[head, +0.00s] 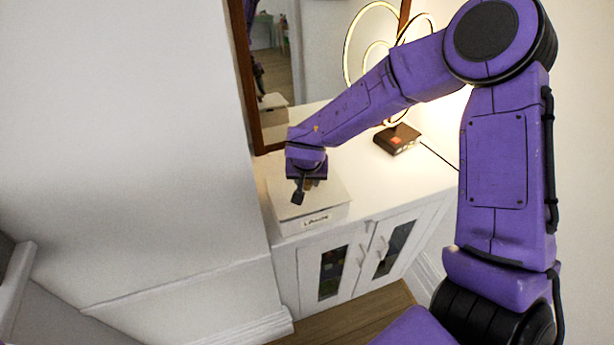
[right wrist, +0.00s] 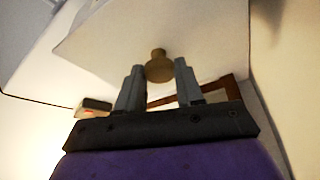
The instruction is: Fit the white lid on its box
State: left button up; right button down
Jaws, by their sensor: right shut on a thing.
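The white box (head: 318,219) with a small label on its front stands on the white cabinet top. The white lid (head: 332,193) lies over the box top; from here I cannot tell whether it is fully seated. In the right wrist view the lid (right wrist: 205,45) fills the upper part, with a round wooden knob (right wrist: 159,67) between the fingers. My right gripper (head: 303,190) points down at the lid and is shut on this knob; it also shows in the right wrist view (right wrist: 158,82). The gripper hides part of the lid. My left gripper is not in view.
The cabinet top (head: 400,180) is clear to the right of the box. A ring lamp with a dark base (head: 397,138) stands farther back. A wood-framed mirror (head: 318,60) rises behind the box. A white wall (head: 120,140) is close on the left.

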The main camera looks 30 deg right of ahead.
jog(key=shift+w+f, duration=0.1)
jog(key=shift+f, duration=0.3)
dwell(0.5)
jog(key=shift+p, duration=0.6)
jog(key=shift+s+f, duration=0.2)
jog(key=shift+f, duration=0.05)
jog(key=c, duration=0.9)
grip_release()
jog(key=shift+o, duration=1.3)
jog(key=shift+w, duration=0.25)
jog(key=o, duration=0.5)
jog(key=shift+r, duration=0.1)
